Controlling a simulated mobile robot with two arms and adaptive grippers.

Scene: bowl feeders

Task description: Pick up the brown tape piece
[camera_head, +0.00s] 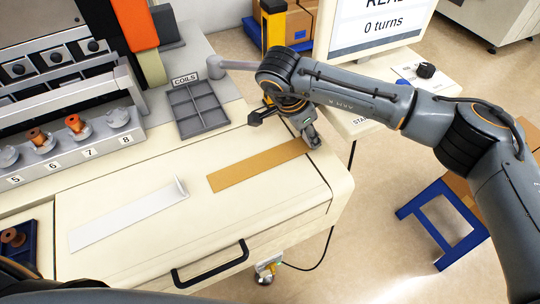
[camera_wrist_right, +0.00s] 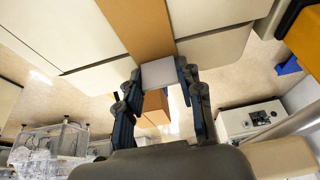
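The brown tape piece (camera_head: 255,167) lies flat and slanted on the cream table top. In the right wrist view the brown tape piece (camera_wrist_right: 140,25) runs away from my fingers. A pale square tab (camera_wrist_right: 159,76) stands at its near end. My right gripper (camera_head: 312,141) is low over the tape's right end. In the wrist view my right gripper (camera_wrist_right: 160,72) has a finger at each side edge of the tab, with no clear gap showing. The fingers hide the tape's right end in the head view. My left gripper is not in view.
A white strip (camera_head: 120,219) with an upright tab lies left of the tape. A grey coil tray (camera_head: 196,108) stands behind. The table's right edge is close to my right gripper. A sign (camera_head: 372,25) and a side counter stand at the back right.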

